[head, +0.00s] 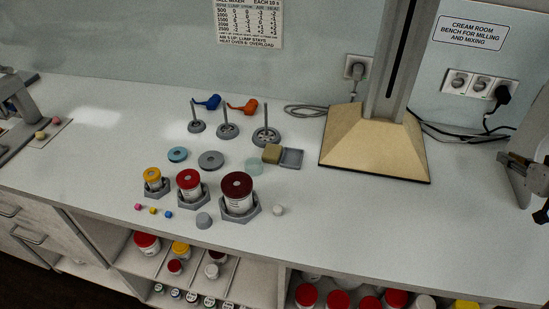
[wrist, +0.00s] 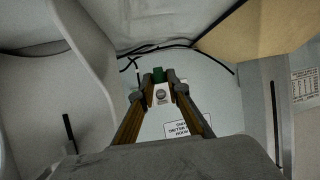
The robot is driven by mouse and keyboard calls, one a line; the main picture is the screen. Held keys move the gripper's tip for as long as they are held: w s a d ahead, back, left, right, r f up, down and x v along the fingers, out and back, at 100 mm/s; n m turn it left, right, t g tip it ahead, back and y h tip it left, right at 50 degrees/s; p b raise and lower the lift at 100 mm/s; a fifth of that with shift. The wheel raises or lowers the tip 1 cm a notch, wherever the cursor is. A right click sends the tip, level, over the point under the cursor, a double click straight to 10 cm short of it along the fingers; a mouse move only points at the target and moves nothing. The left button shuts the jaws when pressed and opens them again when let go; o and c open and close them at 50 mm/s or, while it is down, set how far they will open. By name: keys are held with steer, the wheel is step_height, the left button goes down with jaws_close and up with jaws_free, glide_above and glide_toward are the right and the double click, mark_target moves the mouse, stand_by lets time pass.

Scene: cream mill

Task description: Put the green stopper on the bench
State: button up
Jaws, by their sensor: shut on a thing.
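In the wrist view my gripper (wrist: 159,88) points toward the back wall, with its two fingers closed together at the tips. A small green stopper (wrist: 158,74) shows between the fingertips; much of it is hidden by them. The grey-white bench (head: 330,225) runs across the head view, and part of its surface shows at the top of the wrist view, which is upside down.
Lidded jars in hexagonal holders, including a dark red one (head: 237,185), and small pink (head: 138,207), yellow (head: 152,211) and blue (head: 168,215) pieces stand left of centre. A tan column base (head: 375,145) stands behind. Bench right of the jars is largely clear.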

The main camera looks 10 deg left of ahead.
steer(key=a+n+g+y, duration=0.1)
steer(key=a+n+y, duration=0.1)
steer(key=a, duration=0.9)
steer(key=w+a+n+g+y, duration=0.1)
steer(key=a+n+y, duration=0.1)
steer(key=a, duration=0.9)
steer(key=w+a+r+n+g+y, duration=0.1)
steer(key=a+n+y, duration=0.1)
steer(key=a, duration=0.9)
steer(key=shift+w+a, duration=0.2)
steer(key=shift+a, duration=0.1)
steer(key=s+a+n+g+y, duration=0.15)
steer(key=s+a, duration=0.25)
steer(key=a, duration=0.4)
steer(key=s+a+n+g+y, duration=0.1)
steer(key=s+a+n+g, duration=0.15)
steer(key=a, duration=0.45)
steer(key=n+g+y, duration=0.2)
steer(key=n+g, duration=0.1)
steer(key=n, duration=0.1)
glide_above(289, 194)
steer(key=shift+f+m+h, duration=0.25)
steer(key=shift+f+m, duration=0.05)
steer(key=shift+f, duration=0.05)
steer(key=shift+f, duration=0.1)
steer(key=shift+f, duration=3.05)
steer(key=shift+f, duration=1.85)
